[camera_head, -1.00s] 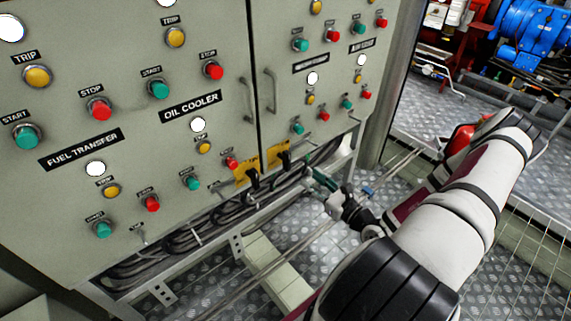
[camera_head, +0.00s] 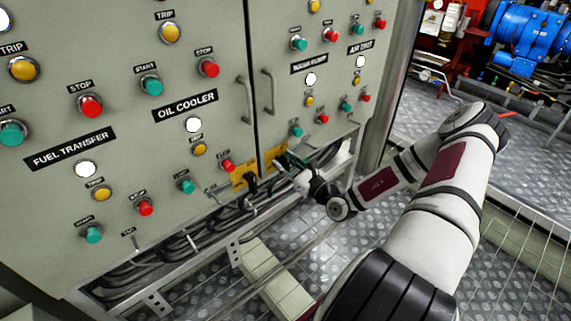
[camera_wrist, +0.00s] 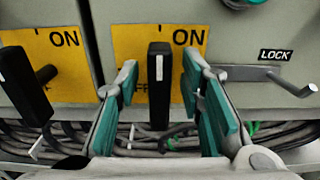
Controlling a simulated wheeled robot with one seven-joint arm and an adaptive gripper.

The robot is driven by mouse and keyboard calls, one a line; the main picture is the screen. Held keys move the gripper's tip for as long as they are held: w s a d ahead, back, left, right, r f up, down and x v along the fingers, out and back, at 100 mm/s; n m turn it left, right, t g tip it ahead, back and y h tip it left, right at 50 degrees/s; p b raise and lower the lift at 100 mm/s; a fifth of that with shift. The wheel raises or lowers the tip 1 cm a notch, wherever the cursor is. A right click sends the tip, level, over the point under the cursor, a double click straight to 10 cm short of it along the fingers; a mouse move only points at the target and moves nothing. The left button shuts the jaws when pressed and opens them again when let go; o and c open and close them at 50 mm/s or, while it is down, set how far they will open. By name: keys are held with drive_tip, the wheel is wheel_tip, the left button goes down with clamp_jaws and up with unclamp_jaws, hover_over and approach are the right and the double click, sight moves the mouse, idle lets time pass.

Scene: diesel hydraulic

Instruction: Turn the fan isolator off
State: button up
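Two yellow isolator plates sit side by side at the cabinet's lower edge, the left plate (camera_head: 241,176) and the right plate (camera_head: 268,155). In the wrist view each plate has a black handle: the left handle (camera_wrist: 24,85) and the right handle (camera_wrist: 159,85). Both plates read ON at the top; lower lettering on the right plate is mostly hidden by its handle. No fan label is readable. My gripper (camera_wrist: 160,78) is open, its green-padded fingers on either side of the right handle, with visible gaps. In the head view my gripper (camera_head: 286,164) covers most of that handle.
A metal rod handle by a LOCK label (camera_wrist: 275,55) is right of the gripper. Cables (camera_wrist: 150,140) run below the plates. Cabinet door handles (camera_head: 268,92) and push buttons are above. A metal rail and tread-plate floor (camera_head: 215,265) lie below.

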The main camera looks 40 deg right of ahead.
clamp_jaws()
drive_tip(key=shift+a+p, duration=0.1)
drive_tip(key=shift+p, duration=0.2)
drive_tip(key=n+p, duration=0.2)
drive_tip(key=p, duration=0.1)
drive_tip(key=shift+a+r+n, duration=0.1)
drive_tip(key=shift+a+n, duration=0.05)
drive_tip(key=shift+n, duration=0.25)
drive_tip(key=n+p, duration=0.3)
drive_tip(key=shift+a+n, duration=0.1)
drive_tip(key=shift+n, duration=0.2)
drive_tip(key=n+p, duration=0.1)
drive_tip(key=n, duration=0.1)
drive_tip(key=n+p, duration=0.1)
drive_tip(key=n, duration=0.1)
drive_tip(key=n+p, duration=0.1)
drive_tip(key=n, duration=0.1)
drive_tip(key=shift+a+f, duration=0.1)
drive_tip(key=shift+f, duration=0.2)
drive_tip(key=n, duration=0.2)
drive_tip(key=n+p, duration=0.1)
drive_tip(key=n, duration=0.2)
drive_tip(key=shift+f+n+p, duration=0.25)
drive_tip(key=shift+n+p, duration=0.05)
drive_tip(key=shift+p, duration=0.05)
